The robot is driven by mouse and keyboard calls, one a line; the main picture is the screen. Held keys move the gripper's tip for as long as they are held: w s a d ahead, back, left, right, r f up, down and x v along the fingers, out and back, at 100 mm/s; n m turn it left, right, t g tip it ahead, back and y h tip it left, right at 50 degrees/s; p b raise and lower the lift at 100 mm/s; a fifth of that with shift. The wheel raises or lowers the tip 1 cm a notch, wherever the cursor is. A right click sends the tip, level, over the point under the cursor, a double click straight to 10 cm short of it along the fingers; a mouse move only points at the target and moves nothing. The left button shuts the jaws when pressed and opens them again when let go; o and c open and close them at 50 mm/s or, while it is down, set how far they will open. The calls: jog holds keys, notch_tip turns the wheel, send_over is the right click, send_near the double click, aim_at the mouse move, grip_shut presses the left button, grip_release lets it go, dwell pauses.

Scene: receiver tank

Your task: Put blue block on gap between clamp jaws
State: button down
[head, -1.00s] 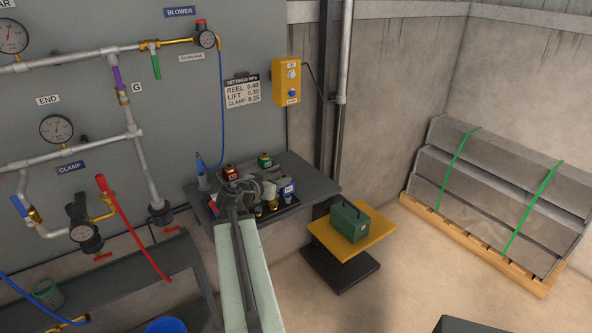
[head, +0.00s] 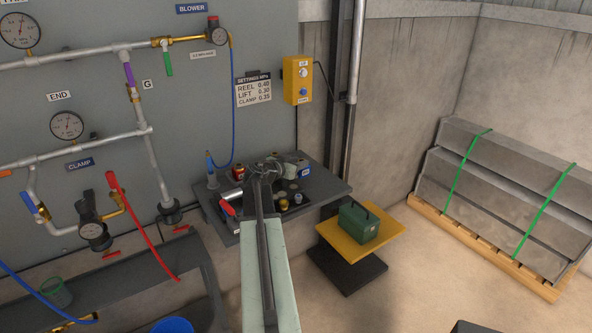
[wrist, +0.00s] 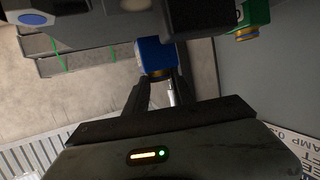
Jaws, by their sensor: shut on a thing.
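My gripper (head: 280,168) is above the bench at the wall and is shut on the blue block (head: 303,167), which shows just past its right side. In the wrist view the blue block (wrist: 155,55) sits between the fingertips, its brass-coloured end towards me. The gap between the clamp jaws cannot be made out in either view; my gripper and arm cover part of the bench.
The dark bench (head: 330,188) carries a red block (head: 238,172), a silver cylinder (head: 232,195) and small brass parts (head: 283,204). A green block (wrist: 257,14) shows in the wrist view. A green case (head: 360,224) stands on a yellow stand right of the bench.

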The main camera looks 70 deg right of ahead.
jog(key=shift+w+d, duration=0.1)
jog(key=shift+d, duration=0.25)
jog(key=f+b, duration=0.4)
jog(key=shift+d, duration=0.3)
jog(key=shift+w+a+r, duration=0.1)
jog(key=shift+r, duration=0.1)
jog(key=shift+f, duration=0.15)
jog(key=c, duration=1.1)
grip_release()
jog(key=shift+o, duration=0.2)
